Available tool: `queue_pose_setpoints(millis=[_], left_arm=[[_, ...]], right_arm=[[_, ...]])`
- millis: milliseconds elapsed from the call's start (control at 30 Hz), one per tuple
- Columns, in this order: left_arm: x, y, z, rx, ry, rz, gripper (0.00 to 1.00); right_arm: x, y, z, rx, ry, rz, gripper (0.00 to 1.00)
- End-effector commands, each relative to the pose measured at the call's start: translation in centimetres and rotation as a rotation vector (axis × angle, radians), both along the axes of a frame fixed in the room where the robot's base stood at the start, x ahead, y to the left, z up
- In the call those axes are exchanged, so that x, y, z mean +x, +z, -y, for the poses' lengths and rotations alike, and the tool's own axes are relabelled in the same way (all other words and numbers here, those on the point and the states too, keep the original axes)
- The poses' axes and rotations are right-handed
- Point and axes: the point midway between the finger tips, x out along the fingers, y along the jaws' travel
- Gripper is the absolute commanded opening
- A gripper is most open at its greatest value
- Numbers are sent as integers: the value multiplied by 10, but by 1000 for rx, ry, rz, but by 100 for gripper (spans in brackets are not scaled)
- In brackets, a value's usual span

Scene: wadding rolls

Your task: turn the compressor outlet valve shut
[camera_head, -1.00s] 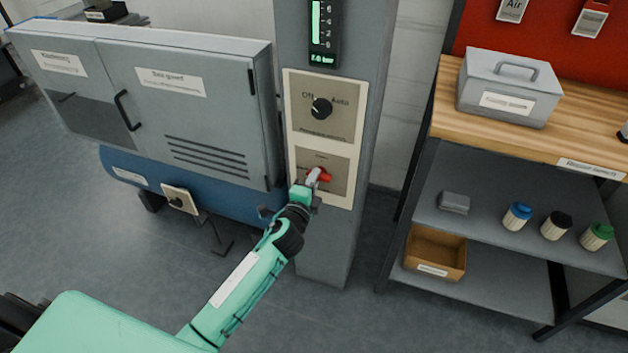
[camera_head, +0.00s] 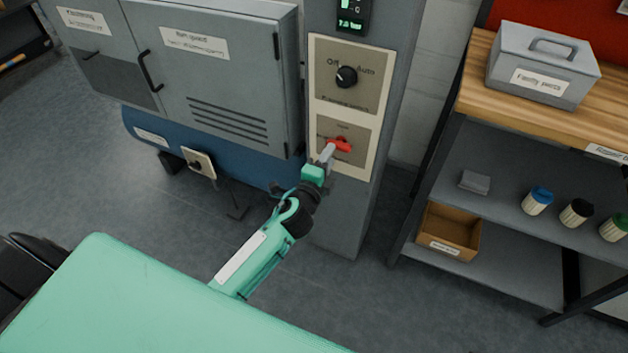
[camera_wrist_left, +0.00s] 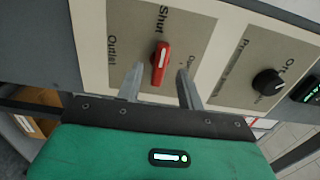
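The compressor outlet valve has a red handle (camera_head: 341,145) on the lower plate (camera_head: 360,165) of the grey column. In the left wrist view the red handle (camera_wrist_left: 160,63) stands upright in the picture, below the word "Shut", with "Outlet" to its left and a partly hidden label to its right. My left gripper (camera_head: 328,155) is at the handle. In the wrist view my left gripper's fingers (camera_wrist_left: 160,80) are apart, one on each side of the handle, with visible gaps to it. The handle's far side is hidden in the head view. My right gripper is not in view.
A black Off/Auto knob (camera_head: 346,76) sits on the plate above the valve. A grey cabinet (camera_head: 215,70) over a blue tank (camera_head: 215,150) stands left of the column. A shelf rack (camera_head: 500,245) with a grey box (camera_head: 545,65) stands right. Open floor lies below the column.

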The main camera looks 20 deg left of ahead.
Motion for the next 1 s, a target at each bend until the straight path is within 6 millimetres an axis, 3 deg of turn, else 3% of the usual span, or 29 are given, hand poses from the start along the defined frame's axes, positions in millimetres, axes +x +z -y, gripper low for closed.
queue_pose_setpoints(millis=[300, 500, 700, 1000], left_arm=[[-59, -1, -2, -2, 0, -2, 38], [-86, -1, -3, -2, 1, -1, 38], [-99, 0, -4, -2, 1, 0, 38], [-101, 0, -4, -2, 1, 0, 38]], right_arm=[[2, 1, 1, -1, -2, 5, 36], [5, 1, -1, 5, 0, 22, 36], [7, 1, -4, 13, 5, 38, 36], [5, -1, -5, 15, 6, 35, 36]])
